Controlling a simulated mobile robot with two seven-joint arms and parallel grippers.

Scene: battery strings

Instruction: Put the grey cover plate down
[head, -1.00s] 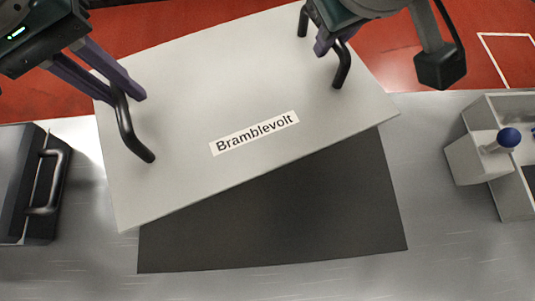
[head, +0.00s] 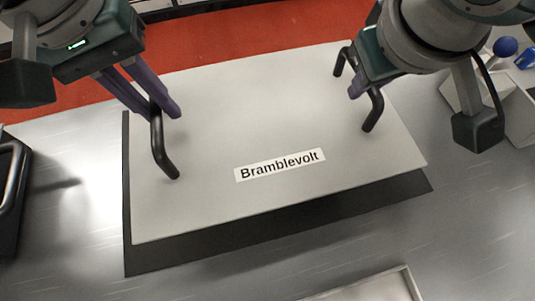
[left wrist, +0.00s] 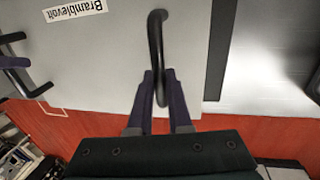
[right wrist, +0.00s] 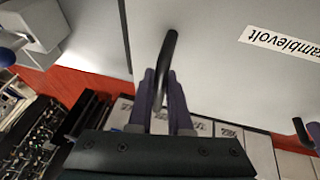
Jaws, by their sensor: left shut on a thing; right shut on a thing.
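The grey cover plate (head: 270,120) carries a white "Bramblevolt" label (head: 280,165) and a black handle at each end. My left gripper (head: 160,112) is shut on the left handle (head: 160,150), which also shows in the left wrist view (left wrist: 154,45). My right gripper (head: 362,85) is shut on the right handle (head: 375,110), seen too in the right wrist view (right wrist: 167,55). The plate is over a dark mat (head: 330,212) on the metal bench, covering most of it. Whether the plate touches the mat I cannot tell.
A dark case with a handle (head: 12,180) is at the left edge. A light grey bin (head: 518,110) stands at the right, with a blue-knobbed thing (head: 505,47) by it. A tray rim (head: 408,280) shows at the front. Red floor lies behind the bench.

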